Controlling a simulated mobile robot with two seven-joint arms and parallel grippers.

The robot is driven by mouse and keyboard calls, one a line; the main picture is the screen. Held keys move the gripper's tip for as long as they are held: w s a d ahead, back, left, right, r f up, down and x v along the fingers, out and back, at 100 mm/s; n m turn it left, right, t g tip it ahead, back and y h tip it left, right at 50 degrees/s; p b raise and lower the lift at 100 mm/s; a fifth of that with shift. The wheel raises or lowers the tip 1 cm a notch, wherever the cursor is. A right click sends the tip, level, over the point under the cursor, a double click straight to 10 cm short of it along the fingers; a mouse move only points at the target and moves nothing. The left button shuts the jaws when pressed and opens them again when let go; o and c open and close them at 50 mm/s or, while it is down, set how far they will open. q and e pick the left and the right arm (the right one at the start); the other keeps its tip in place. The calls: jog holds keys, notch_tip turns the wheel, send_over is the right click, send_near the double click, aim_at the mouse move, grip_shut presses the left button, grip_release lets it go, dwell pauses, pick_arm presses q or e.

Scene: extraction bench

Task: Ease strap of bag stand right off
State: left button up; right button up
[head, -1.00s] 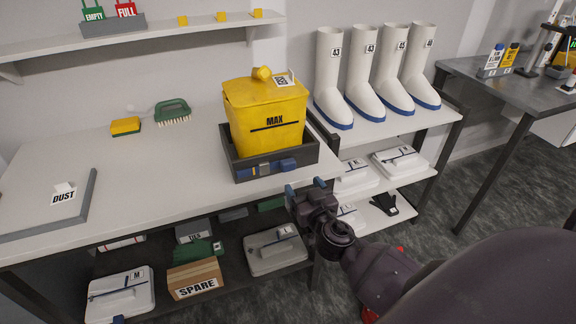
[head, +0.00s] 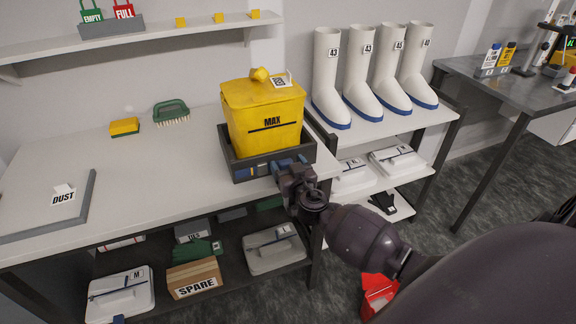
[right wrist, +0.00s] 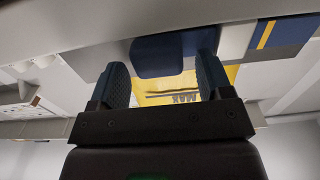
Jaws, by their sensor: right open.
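The bag stand is a dark grey tray (head: 224,152) on the bench, holding a yellow bag (head: 262,118) marked MAX. A dark blue block, seemingly the right strap (right wrist: 158,55), sits on the stand's front wall. In the head view my right gripper (head: 289,164) is at the right part of that wall and largely covers the block. In the right wrist view the gripper (right wrist: 163,80) is open, and the block shows between its blue fingertips. I cannot tell whether they touch it. A second blue piece with a yellow stripe (right wrist: 285,35) lies to one side. My left gripper is not in view.
White boots (head: 330,80) stand on a rack to the right of the bench. A green brush (head: 171,111) and yellow sponge (head: 125,127) lie at the back left. A SPARE box (head: 194,279) and white cases are below. The bench left of the stand is largely clear.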

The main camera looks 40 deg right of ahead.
jog(key=shift+c, duration=0.4)
jog(key=c, duration=1.2)
jog(key=shift+w+a+f+b, duration=0.1)
jog(key=shift+a+f+b, duration=0.1)
jog(key=shift+a+b, duration=0.25)
jog(key=shift+a, duration=0.25)
jog(key=shift+w+a+r, duration=0.1)
jog(key=shift+r, duration=0.05)
jog(key=o, duration=1.2)
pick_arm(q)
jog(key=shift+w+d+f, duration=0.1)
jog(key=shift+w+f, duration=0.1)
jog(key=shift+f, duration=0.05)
pick_arm(e)
jog(key=shift+o, duration=0.4)
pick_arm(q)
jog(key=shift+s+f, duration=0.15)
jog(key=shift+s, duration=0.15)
pick_arm(e)
jog(key=shift+a, duration=0.1)
jog(key=shift+r, duration=0.1)
